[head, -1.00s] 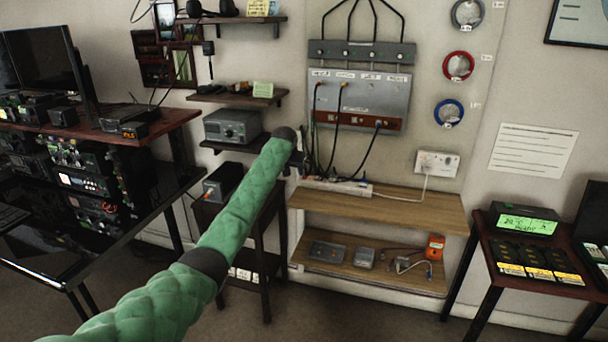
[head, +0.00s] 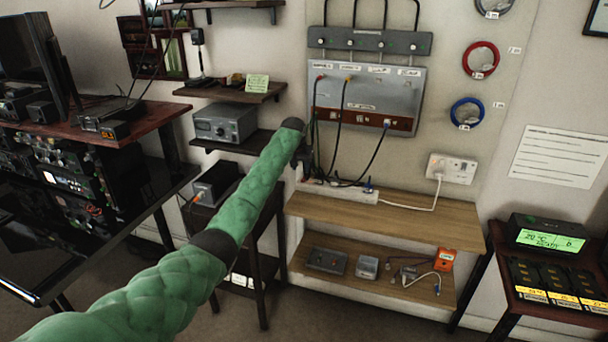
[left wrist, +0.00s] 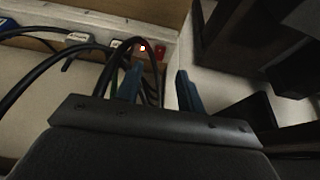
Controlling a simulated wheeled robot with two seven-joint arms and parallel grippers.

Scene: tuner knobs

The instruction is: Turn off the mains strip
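The mains strip (head: 342,192), a long white bar with plugs and dark cables, lies on the upper wooden shelf below the grey wall panel. Its left end is partly hidden by my arm and cables. In the left wrist view, a small red light (left wrist: 145,48) glows on the strip beside a darker red part (left wrist: 160,50), close past the fingertips. My left gripper (left wrist: 158,85) has its two blue-grey fingers apart with nothing clearly between them. Black cables loop close by its left finger; contact cannot be told. In the head view, the left gripper (head: 303,162) is at the strip's left end. My right gripper is not in view.
A white wall socket (head: 452,168) feeds a cable to the strip. Cables hang from the wall panel (head: 372,95) just above it. A dark side table stands left of the wooden shelf (head: 430,217); the shelf's right part is clear.

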